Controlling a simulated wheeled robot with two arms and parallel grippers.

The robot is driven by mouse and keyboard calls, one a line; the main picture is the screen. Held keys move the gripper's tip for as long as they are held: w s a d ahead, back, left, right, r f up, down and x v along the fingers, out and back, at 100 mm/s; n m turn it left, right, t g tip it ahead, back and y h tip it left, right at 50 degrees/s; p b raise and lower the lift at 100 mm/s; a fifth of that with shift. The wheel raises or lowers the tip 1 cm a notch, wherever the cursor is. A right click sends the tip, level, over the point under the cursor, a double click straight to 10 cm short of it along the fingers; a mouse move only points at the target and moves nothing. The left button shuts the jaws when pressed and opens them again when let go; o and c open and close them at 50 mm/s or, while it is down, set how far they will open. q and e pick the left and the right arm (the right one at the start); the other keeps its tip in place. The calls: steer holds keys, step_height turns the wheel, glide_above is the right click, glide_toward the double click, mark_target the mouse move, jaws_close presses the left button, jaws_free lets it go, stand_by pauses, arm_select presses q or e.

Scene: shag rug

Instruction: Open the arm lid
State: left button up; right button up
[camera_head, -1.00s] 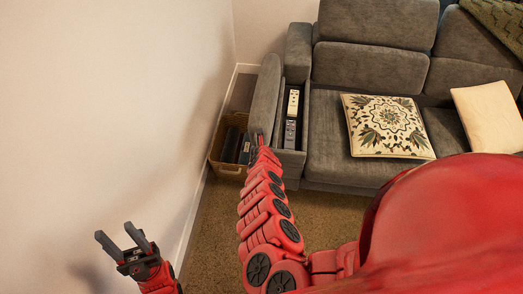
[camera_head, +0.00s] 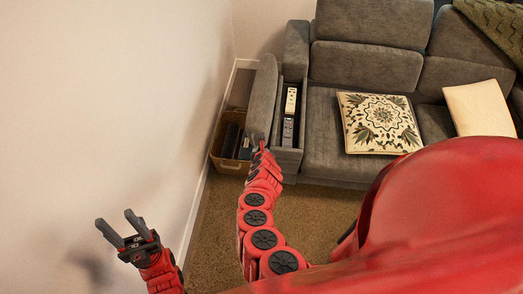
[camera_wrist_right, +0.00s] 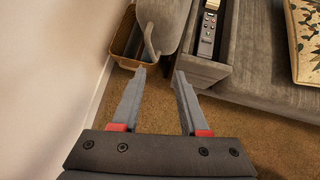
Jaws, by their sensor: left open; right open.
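The grey sofa's arm lid (camera_head: 262,97) stands raised and tilted out to the left of the arm. The arm's open compartment (camera_head: 278,131) shows beside it, with remotes inside. In the right wrist view the lid (camera_wrist_right: 164,20) is ahead of the fingers and the compartment (camera_wrist_right: 216,83) is to its right. My right gripper (camera_head: 257,139) is at the lower front end of the lid; its fingers (camera_wrist_right: 159,72) are open with nothing between them. Whether a finger touches the lid I cannot tell. My left gripper (camera_head: 116,224) is open and empty by the wall, far from the sofa.
A wicker basket (camera_head: 217,154) with dark items stands on the floor left of the lid, close to the white wall (camera_head: 110,100). A patterned cushion (camera_head: 380,122) and a cream cushion (camera_head: 480,108) lie on the seat. Bare carpet (camera_head: 315,215) lies in front of the sofa.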

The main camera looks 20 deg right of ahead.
steer(key=p+v, duration=0.5)
steer(key=shift+s+r, duration=0.1)
